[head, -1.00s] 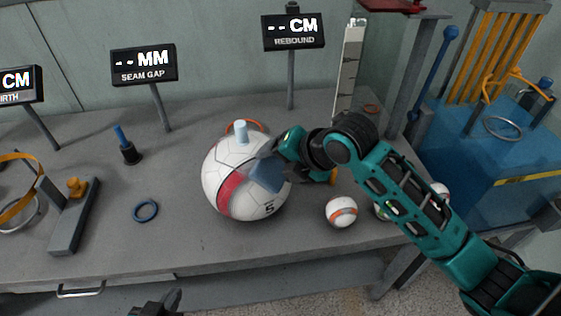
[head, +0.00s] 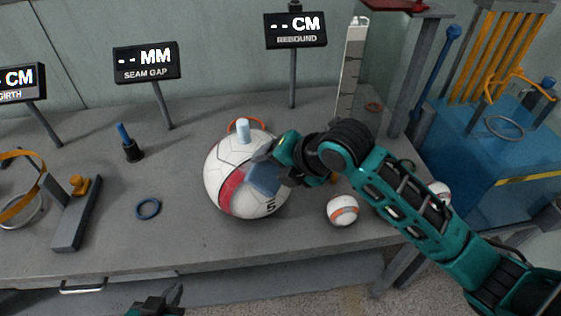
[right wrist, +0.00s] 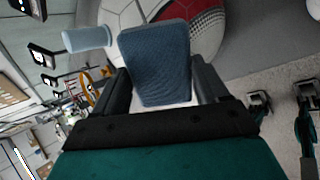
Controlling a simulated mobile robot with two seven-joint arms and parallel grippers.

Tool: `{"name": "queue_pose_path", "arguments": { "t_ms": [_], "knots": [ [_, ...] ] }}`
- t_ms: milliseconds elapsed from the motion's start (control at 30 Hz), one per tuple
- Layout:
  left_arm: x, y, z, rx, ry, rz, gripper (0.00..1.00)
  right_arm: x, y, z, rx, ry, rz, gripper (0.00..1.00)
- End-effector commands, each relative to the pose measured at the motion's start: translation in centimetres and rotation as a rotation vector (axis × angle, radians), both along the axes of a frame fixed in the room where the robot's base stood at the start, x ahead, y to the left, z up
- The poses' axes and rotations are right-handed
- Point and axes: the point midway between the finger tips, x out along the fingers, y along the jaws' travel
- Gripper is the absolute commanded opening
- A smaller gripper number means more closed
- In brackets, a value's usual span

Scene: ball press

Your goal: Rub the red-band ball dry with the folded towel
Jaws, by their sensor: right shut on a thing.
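The red-band ball (head: 226,171) is a large white panelled ball with a red band, standing on the grey bench. Its upper part also shows in the right wrist view (right wrist: 205,35). My right gripper (head: 268,165) is at the ball's right side, shut on the folded blue towel (head: 264,181). In the right wrist view the towel (right wrist: 157,60) stands out between the fingers and overlaps the ball; it appears to lie against the surface. My left gripper (head: 160,302) is low at the bottom edge, mostly cut off, away from the ball, its jaws unclear.
A pale blue cylinder (head: 243,131) is at the ball's top. A smaller orange-striped ball (head: 342,211) lies to the right, near my right arm. A blue ring (head: 148,208) and a grey stand (head: 75,222) are to the left. Bare bench lies between ring and ball.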

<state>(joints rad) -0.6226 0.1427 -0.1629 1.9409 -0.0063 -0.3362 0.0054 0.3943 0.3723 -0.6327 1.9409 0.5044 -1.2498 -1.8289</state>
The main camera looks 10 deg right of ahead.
Motion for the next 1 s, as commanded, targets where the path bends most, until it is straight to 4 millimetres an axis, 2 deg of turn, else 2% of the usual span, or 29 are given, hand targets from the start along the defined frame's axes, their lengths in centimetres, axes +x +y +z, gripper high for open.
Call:
{"name": "queue_pose_path", "arguments": {
  "t_ms": [600, 1000],
  "knots": [
    [-0.1, 0.0, 0.0, 0.000, 0.001, 0.000, 0.00, 2.0, -2.3, 0.0, -0.001, 0.000, -0.001, 0.44],
    [-0.2, 0.0, -0.1, 0.000, 0.005, 0.000, 0.00, 0.9, -1.0, 0.0, 0.000, 0.000, 0.001, 0.44]
  ]
}}
